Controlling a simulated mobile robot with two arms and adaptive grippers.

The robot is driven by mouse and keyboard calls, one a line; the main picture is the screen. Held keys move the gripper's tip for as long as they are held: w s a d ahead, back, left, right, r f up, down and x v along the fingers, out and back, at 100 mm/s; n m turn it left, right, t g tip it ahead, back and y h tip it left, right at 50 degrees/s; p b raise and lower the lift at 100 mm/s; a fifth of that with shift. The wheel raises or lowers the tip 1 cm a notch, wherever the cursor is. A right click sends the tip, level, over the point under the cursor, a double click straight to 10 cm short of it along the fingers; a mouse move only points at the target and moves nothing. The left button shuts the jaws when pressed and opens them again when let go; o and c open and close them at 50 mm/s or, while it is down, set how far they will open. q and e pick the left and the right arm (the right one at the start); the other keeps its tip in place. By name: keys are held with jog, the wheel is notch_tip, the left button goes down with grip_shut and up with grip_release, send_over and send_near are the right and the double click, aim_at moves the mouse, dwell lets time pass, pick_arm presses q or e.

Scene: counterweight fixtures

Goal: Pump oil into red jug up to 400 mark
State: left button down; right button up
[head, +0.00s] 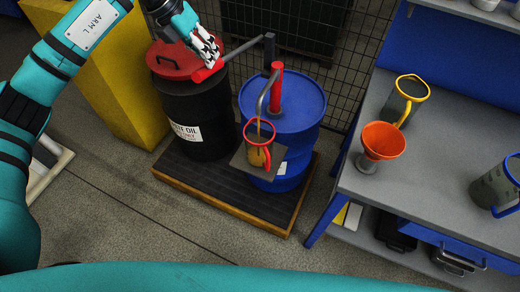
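The red jug (261,142), with a red rim and handle, stands upright on a small grey shelf (240,160) in front of the blue drum (308,99). Amber oil shows in it; its marks are too small to read. The pump's red post (276,88) rises from the drum, and its curved grey spout (262,103) ends over the jug. An amber stream seems to run from the spout. The pump lever (244,47) extends left to a red grip (205,74). My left gripper (210,62) appears closed around that grip. My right gripper is out of view.
A black waste-oil drum (195,115) with a red lid stands left on the same dark pallet (222,187). The grey bench (432,158) at right holds an orange funnel (384,140), a yellow-rimmed jug (408,97) and a blue-handled jug (494,187). Floor before the pallet is clear.

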pick_arm(q)
notch_tip(320, 180, down, 12)
jog(key=b, duration=0.7)
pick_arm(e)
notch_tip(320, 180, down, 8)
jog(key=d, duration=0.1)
pick_arm(q)
notch_tip(320, 180, up, 14)
jog(key=p, duration=0.8)
jog(key=shift+f, duration=0.2)
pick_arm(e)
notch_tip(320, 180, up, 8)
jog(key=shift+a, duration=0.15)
pick_arm(q)
jog(key=shift+w, duration=0.1)
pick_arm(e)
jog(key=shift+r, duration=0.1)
